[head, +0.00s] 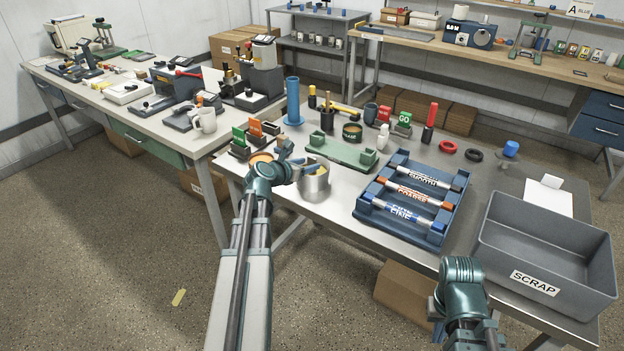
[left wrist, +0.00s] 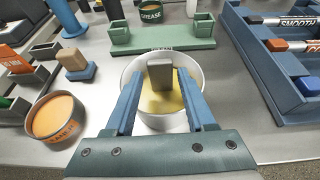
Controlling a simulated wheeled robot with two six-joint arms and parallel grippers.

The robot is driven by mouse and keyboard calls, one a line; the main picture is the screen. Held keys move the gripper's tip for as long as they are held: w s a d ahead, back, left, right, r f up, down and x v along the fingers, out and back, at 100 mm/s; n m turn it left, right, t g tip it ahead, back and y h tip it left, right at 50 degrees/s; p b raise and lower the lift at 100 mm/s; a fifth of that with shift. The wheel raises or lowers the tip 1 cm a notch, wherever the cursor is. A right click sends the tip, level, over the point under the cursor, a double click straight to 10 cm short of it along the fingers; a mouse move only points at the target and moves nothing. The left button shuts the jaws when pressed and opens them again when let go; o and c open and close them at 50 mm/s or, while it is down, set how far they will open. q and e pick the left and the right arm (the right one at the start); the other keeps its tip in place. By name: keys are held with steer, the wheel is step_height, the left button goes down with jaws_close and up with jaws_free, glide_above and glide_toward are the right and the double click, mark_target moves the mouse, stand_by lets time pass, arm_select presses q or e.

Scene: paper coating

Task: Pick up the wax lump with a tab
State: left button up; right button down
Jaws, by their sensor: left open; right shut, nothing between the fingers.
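A pale yellow wax lump sits inside a round metal pot (head: 314,185), with a grey-brown upright tab (left wrist: 160,76) rising from it. The wax (left wrist: 160,104) shows around the tab's base in the left wrist view. My left gripper (head: 304,162) is open over the pot. In the left wrist view its two blue fingers (left wrist: 160,85) stand apart, one on each side of the tab, with neither touching it. My right gripper (head: 438,332) is low at the table's front edge, partly hidden by its own wrist, shut and empty.
An orange tin (left wrist: 55,117) stands left of the pot, with a wooden-handled block (left wrist: 77,66) behind it. A green cradle (head: 340,156) is just behind the pot. A blue roller rack (head: 450,222) and a grey scrap bin (head: 500,262) stand to the right.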

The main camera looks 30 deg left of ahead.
mark_target(312, 163)
arm_select(q)
steer(key=b+x, duration=0.1)
steer(key=x, duration=0.2)
steer(key=shift+w+f, duration=0.15)
jaws_close()
